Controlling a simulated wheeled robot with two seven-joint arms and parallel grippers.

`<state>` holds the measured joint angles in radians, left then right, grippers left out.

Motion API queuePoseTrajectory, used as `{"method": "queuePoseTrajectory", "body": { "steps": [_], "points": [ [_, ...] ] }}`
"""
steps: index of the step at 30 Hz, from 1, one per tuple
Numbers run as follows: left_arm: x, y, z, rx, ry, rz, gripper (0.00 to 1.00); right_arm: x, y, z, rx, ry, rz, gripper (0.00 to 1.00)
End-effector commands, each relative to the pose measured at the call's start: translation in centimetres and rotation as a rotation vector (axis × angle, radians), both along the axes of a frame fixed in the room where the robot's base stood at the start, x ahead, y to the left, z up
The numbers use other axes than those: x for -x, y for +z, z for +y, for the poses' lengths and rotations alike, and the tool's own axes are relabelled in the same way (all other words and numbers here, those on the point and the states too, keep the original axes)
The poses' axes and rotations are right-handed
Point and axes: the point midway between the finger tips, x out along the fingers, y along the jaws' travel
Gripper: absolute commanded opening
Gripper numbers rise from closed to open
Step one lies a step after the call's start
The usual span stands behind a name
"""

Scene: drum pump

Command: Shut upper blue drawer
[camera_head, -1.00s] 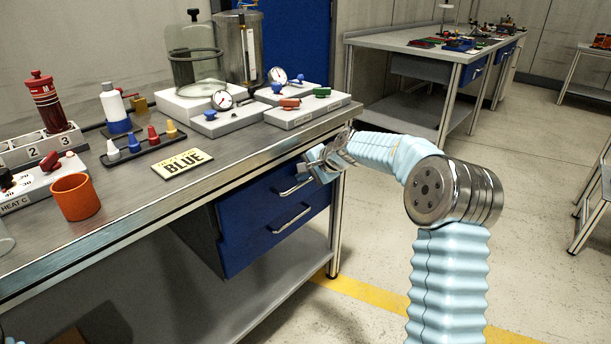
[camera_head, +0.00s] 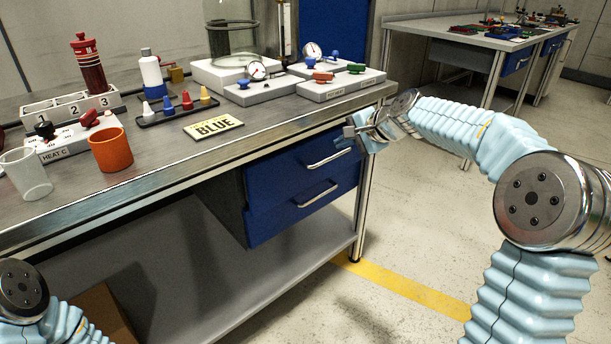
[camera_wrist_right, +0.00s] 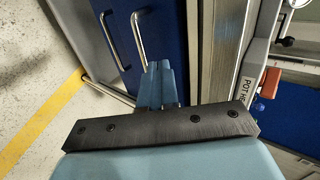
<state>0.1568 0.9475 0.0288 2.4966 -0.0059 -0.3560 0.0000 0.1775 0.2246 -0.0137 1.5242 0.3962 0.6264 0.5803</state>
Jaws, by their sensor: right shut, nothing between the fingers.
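The upper blue drawer (camera_head: 300,168) is under the right part of the bench top, with a silver bar handle (camera_head: 328,160). The lower blue drawer (camera_head: 285,212) is below it with its own handle (camera_head: 318,195). Both fronts look nearly level; I cannot tell whether a small gap is left. My right gripper (camera_head: 350,134) is shut and empty near the upper drawer's right end, just below the bench edge. In the right wrist view its fingers (camera_wrist_right: 160,78) point toward the blue front beside the upper handle (camera_wrist_right: 138,38); contact is unclear. My left gripper is out of view.
The steel bench top (camera_head: 160,165) overhangs the drawers. A bench leg (camera_head: 363,205) stands right of the drawers. The floor (camera_head: 420,225) there is clear.

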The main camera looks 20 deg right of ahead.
Motion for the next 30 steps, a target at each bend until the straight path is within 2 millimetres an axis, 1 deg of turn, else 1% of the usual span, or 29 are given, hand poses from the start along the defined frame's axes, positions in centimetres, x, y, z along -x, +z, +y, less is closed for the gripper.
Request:
{"method": "queuePoseTrajectory", "body": {
  "steps": [1, 3, 6, 9, 10, 12, 15, 18, 22, 26, 30],
  "points": [
    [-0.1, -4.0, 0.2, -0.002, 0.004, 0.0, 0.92, 1.1, -2.2, 1.8, -0.014, 0.008, -0.041, 0.0],
    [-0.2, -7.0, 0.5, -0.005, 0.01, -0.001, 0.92, 2.9, -2.8, 4.3, -0.038, 0.012, -0.104, 0.0],
    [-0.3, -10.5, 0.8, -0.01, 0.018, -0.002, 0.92, 5.8, -3.8, 7.2, -0.074, 0.011, -0.184, 0.0],
    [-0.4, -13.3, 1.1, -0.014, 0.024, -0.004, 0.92, 8.5, -4.8, 9.4, -0.105, 0.006, -0.245, 0.0],
    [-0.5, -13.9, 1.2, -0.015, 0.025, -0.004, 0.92, 9.3, -5.1, 9.9, -0.111, 0.004, -0.259, 0.0],
    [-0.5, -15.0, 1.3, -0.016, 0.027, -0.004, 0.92, 10.6, -5.6, 10.8, -0.127, -0.001, -0.286, 0.0],
    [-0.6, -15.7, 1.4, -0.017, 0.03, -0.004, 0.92, 11.8, -5.9, 11.5, -0.141, -0.006, -0.307, 0.0],
    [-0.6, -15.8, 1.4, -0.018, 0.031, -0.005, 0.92, 12.1, -6.0, 11.8, -0.145, -0.008, -0.315, 0.0],
    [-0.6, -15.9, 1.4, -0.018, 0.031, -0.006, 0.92, 10.9, -6.3, 12.4, -0.146, -0.006, -0.314, 0.0],
    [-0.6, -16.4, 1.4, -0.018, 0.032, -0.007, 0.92, 8.7, -7.2, 13.3, -0.145, -0.006, -0.312, 0.0],
    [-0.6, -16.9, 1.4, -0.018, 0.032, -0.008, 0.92, 6.0, -8.1, 14.4, -0.145, -0.006, -0.311, 0.0]
  ]
}}
